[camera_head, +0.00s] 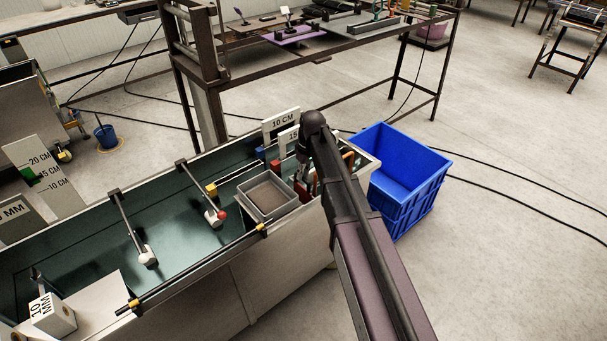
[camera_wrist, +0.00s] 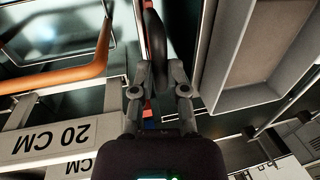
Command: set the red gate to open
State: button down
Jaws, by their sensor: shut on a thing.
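My gripper (camera_head: 301,178) reaches down at the right end of the long trough, just right of the grey square tray. In the wrist view my gripper (camera_wrist: 158,72) is shut on a dark curved handle (camera_wrist: 154,32) between its fingers. A small red part (camera_head: 275,166) shows left of my gripper, by the number boards. A thin red piece (camera_wrist: 147,103) also shows behind the fingers in the wrist view. I cannot tell which of these belongs to the red gate, or whether the gate is open. My arm hides part of this area.
The grey square tray (camera_head: 291,209) is close left of my gripper. An orange-brown handle (camera_head: 348,160) stands on the right, also in the wrist view (camera_wrist: 75,76). The "10 CM" board (camera_head: 283,121) is behind. A blue crate (camera_head: 406,203) stands on the floor to the right.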

jog(key=shift+w+r+p, duration=0.1)
jog(key=shift+r+p, duration=2.05)
jog(key=shift+r, duration=0.3)
jog(key=c, duration=0.7)
grip_release()
jog(key=shift+o, duration=0.2)
jog(key=shift+f, duration=0.1)
notch_tip(320, 180, down, 6)
jog(key=b, duration=0.6)
jog(key=shift+f+b, duration=0.2)
jog(key=shift+b, duration=0.2)
notch_tip(320, 180, up, 14)
jog(key=w+d+p, duration=0.1)
jog(key=d+p, duration=0.1)
jog(key=p, duration=1.2)
jog(key=s+d+f+m+h+b, duration=0.1)
jog(key=s+d, duration=0.4)
jog(key=s, duration=0.6)
jog(key=s+d+f+m+t+b, duration=0.1)
jog(key=s+d+f+m+b, duration=0.2)
jog(key=s, duration=0.8)
jog(key=d+m, duration=0.2)
jog(key=m, duration=0.1)
jog(key=shift+f+h, duration=0.3)
jog(key=shift+h, duration=0.1)
